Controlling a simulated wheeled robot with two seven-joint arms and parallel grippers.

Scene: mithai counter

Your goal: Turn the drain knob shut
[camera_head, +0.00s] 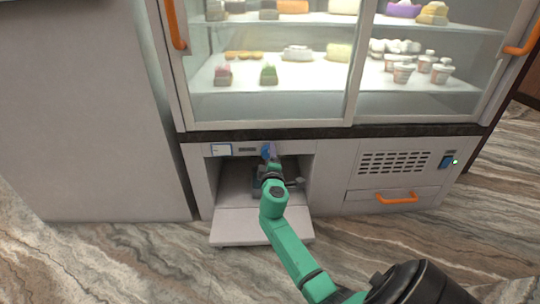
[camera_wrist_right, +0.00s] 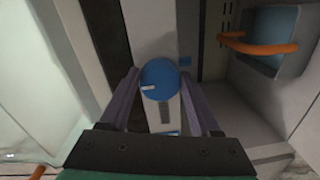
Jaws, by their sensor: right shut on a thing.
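The drain knob (camera_wrist_right: 160,82) is a round blue knob with a short white mark, on the grey lower panel of the display counter. In the head view the knob (camera_head: 266,151) shows above the open lower bay, partly hidden by my gripper. My right gripper (camera_wrist_right: 161,90) is shut on the knob, one finger on each side of it. In the head view my right gripper (camera_head: 271,160) reaches in at the bay's upper edge. My left gripper is in neither view.
The open lower bay has a flap (camera_head: 240,225) lowered in front. The glass case (camera_head: 270,100) with sweets stands above. To the right are a vent grille (camera_head: 395,162), an orange handle (camera_head: 396,198) and a blue switch (camera_head: 446,161). The marbled floor in front is free.

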